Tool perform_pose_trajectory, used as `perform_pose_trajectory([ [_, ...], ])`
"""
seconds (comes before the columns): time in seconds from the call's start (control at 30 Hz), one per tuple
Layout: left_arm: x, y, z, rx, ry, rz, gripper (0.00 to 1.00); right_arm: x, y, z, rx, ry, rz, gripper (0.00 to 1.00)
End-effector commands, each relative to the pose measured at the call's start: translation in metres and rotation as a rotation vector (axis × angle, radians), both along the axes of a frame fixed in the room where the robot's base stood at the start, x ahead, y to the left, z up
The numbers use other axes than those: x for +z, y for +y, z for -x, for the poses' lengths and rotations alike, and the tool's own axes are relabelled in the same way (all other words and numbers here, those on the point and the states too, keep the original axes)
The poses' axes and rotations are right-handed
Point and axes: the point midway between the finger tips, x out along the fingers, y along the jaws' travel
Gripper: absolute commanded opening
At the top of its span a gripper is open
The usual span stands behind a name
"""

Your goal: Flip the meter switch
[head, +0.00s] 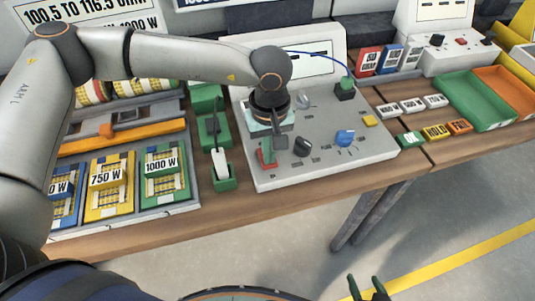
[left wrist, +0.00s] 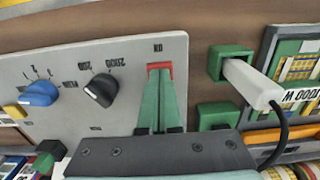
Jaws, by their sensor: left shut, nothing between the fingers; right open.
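The meter (head: 310,172) is a grey console with a sloped panel on the wooden bench; its panel also shows in the left wrist view (left wrist: 110,132). A red switch part (head: 262,160) is at the panel's front left; in the left wrist view the red part (left wrist: 160,67) shows below an "ON" label. My left gripper (left wrist: 160,78) has its green fingers together at the red part, covering most of it. Whether they touch it, and the switch's position, I cannot tell. The fingers look empty. My right gripper (head: 366,287) is open and empty, low in the head view, away from the bench.
A black knob (head: 303,146), a blue knob (head: 345,138) and a yellow button (head: 369,120) stand on the panel. A white cabled probe (head: 221,164) stands in a green holder left of the meter. Green (head: 473,100) and orange trays lie right.

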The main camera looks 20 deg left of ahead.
Motion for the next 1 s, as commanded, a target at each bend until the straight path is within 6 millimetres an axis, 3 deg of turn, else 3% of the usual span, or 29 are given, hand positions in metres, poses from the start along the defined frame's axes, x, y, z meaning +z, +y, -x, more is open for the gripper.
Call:
perform_pose_trajectory([
  [0.27, 0.005, 0.000, 0.000, 0.001, -0.001, -0.001, 0.00, 0.003, 0.000, 0.000, 0.000, 0.000, 0.000, 0.66],
  [1.0, 0.064, 0.000, 0.000, 0.000, -0.001, 0.001, 0.00, 0.032, 0.000, 0.000, 0.000, 0.000, 0.000, 0.66],
])
